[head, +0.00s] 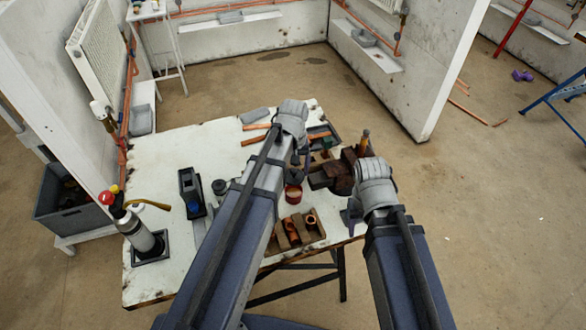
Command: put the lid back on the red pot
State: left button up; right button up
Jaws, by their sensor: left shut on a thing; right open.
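The red pot (293,194) is a small round tin standing on the white worktop, with its open top showing dark. My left gripper (300,164) is just behind and above the pot in the picture. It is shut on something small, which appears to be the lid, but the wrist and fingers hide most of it. My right gripper (350,215) is open and empty, low over the right edge of the worktop, to the right of the pot.
A brown vice (340,172) stands right of the pot. A wooden tray (273,242) with copper fittings lies in front. A dark green jar (219,187), a black device (191,190) and a gas torch (139,236) stand left. The worktop's (165,150) back left is clear.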

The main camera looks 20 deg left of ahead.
pick_arm(q)
jog(key=shift+f+b, duration=3)
jog(key=shift+f, duration=0.1)
jog(key=shift+f, duration=0.15)
jog(key=o, duration=1.2)
jog(key=shift+o, duration=0.2)
jog(key=shift+r+p, duration=3.45)
jog(key=shift+r, duration=0.15)
jog(key=shift+f, duration=0.1)
jog(key=shift+c, duration=0.4)
